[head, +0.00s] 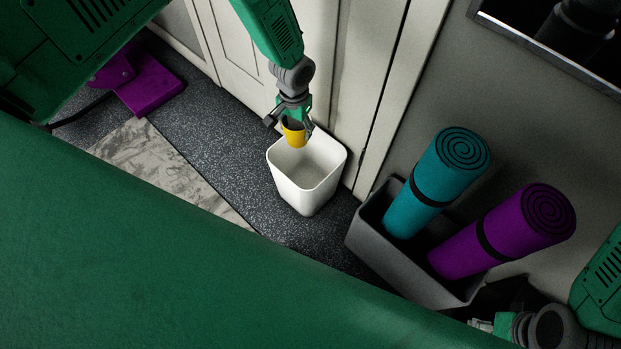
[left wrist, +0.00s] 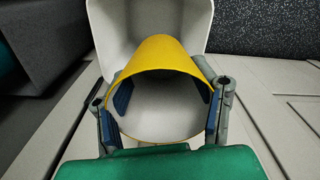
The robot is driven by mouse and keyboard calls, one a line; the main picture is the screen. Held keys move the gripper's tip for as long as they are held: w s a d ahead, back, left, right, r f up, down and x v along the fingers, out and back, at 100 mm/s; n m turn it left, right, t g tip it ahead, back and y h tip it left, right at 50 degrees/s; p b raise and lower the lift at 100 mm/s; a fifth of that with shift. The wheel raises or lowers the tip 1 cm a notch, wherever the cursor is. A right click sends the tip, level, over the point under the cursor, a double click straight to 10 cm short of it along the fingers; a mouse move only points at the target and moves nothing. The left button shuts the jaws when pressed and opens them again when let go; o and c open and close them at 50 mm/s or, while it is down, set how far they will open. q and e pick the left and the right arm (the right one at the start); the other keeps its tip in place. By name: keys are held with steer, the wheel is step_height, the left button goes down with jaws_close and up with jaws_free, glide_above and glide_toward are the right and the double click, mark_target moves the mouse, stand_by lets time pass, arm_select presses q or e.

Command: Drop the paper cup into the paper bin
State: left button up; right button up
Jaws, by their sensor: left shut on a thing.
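A yellow paper cup (head: 294,134) is held in my left gripper (head: 290,118), which is shut on it. In the head view the cup hangs over the opening of the white paper bin (head: 305,190), near its back edge. The left wrist view shows the cup (left wrist: 160,58) between the two fingers of my left gripper (left wrist: 162,112), its open mouth toward the camera. The bin (left wrist: 190,18) shows behind the cup there. The bin stands upright on the dark floor and its visible inside looks empty. My right gripper (head: 482,325) is at the lower right, its fingers too unclear to judge.
A grey box (head: 375,245) right of the bin holds a teal rolled mat (head: 440,180) and a purple rolled mat (head: 505,230). White doors (head: 355,70) stand behind the bin. A purple object (head: 150,85) lies at the left. Speckled floor (head: 210,125) is clear left of the bin.

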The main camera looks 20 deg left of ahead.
mark_target(301, 142)
arm_select(q)
steer(key=shift+f, duration=0.3)
steer(key=shift+d+f, duration=0.15)
steer(key=shift+d, duration=0.05)
steer(key=f+b, duration=0.1)
steer(key=d+f+b, duration=0.1)
steer(key=b, duration=0.1)
steer(key=shift+d+f, duration=0.15)
steer(key=shift+f, duration=0.1)
steer(key=shift+a+f+b, duration=0.25)
steer(key=shift+f+b, duration=0.4)
steer(key=shift+f, duration=0.35)
steer(key=shift+a+f, duration=0.2)
steer(key=shift+f, duration=0.05)
steer(key=shift+a+f, duration=0.1)
steer(key=shift+a, duration=0.05)
steer(key=o, duration=0.7)
steer(key=shift+d, duration=0.25)
steer(key=shift+c, duration=0.2)
steer(key=shift+o, duration=1.1)
steer(key=shift+d+r, duration=0.15)
steer(key=shift+r, duration=0.05)
arm_select(e)
steer(key=f, duration=0.2)
steer(key=d+f, duration=0.1)
steer(key=f, duration=0.2)
steer(key=shift+f, duration=0.1)
